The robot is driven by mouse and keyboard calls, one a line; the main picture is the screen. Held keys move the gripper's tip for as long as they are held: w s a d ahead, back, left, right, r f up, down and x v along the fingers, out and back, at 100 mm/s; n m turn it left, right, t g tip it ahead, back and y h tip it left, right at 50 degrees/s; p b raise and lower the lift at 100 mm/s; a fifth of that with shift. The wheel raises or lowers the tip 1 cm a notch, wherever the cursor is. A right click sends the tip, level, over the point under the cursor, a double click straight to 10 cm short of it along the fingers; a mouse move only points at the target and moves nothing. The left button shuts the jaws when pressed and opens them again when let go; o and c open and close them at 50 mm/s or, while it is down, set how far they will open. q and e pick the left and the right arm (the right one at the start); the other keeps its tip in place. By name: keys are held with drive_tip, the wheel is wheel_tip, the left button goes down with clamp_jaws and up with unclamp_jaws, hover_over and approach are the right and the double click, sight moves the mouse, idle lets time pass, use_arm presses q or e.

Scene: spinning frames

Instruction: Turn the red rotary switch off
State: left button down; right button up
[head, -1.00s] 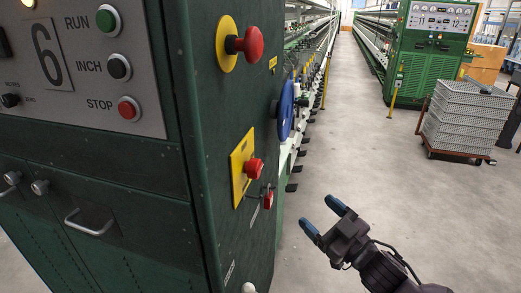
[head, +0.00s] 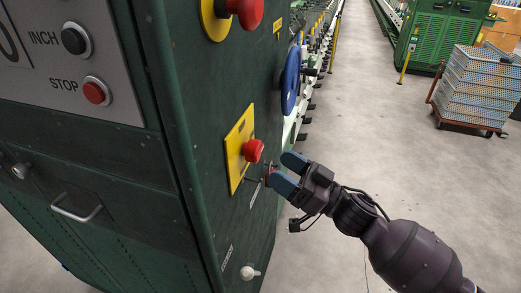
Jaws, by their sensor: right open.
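The green machine cabinet (head: 190,190) fills the left side. My left gripper is out of view.
Above are a larger red knob (head: 246,10) on a yellow disc and a blue handwheel (head: 291,80). A white knob (head: 249,272) sticks out low on the cabinet. The aisle floor (head: 370,130) is clear; a cart of grey crates (head: 480,90) stands at right.

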sight(259, 153)
drive_tip(key=x, duration=0.4)
drive_tip(key=shift+w+r+p, duration=0.1)
drive_tip(key=shift+w+p, duration=0.05)
drive_tip(key=shift+p, duration=0.15)
drive_tip(key=shift+x, duration=0.9)
drive_tip(key=shift+c, duration=0.4)
drive_tip(key=c, duration=0.8)
